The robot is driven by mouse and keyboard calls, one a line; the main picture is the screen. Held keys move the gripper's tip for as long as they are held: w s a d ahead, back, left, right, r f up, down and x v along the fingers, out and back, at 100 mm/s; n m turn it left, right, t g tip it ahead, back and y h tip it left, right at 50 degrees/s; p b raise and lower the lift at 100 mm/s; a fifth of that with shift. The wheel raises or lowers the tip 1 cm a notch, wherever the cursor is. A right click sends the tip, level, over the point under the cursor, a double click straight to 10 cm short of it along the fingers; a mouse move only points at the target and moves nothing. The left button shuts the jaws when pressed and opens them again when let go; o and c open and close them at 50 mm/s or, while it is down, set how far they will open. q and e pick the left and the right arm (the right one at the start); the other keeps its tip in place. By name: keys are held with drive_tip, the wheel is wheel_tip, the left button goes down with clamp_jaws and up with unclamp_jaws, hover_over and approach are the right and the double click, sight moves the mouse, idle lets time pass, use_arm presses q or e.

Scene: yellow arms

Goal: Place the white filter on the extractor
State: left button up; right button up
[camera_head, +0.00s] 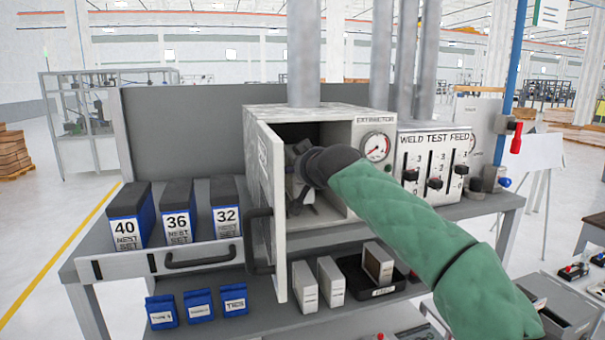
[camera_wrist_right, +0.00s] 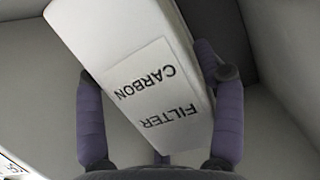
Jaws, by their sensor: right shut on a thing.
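The extractor (camera_head: 357,192) is a grey box with its door (camera_head: 280,205) swung open toward me. My right arm, in a green sleeve, reaches from the right into its opening, and the right gripper (camera_head: 301,183) is inside. In the right wrist view, the right gripper (camera_wrist_right: 158,112) is shut on a white filter (camera_wrist_right: 125,40) labelled CARBON FILTER, which lies tilted between the dark fingers with grey walls around it. In the head view the gripper and wrist mostly hide the held filter. How it sits against the extractor's inner walls cannot be told. My left gripper is not in view.
The WELD TEST FEED panel (camera_head: 434,160) is right of the extractor.

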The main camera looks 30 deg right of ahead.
drive_tip(key=shift+w+d, duration=0.1)
drive_tip(key=shift+w, duration=0.3)
drive_tip(key=shift+f, duration=0.2)
drive_tip(key=f, duration=0.2)
drive_tip(key=shift+s+f, duration=0.2)
drive_tip(key=shift+f, duration=0.15)
drive_tip(key=shift+w+f, duration=0.15)
drive_tip(key=shift+f, duration=0.05)
drive_tip(key=shift+f, duration=0.15)
drive_tip(key=o, duration=1.4)
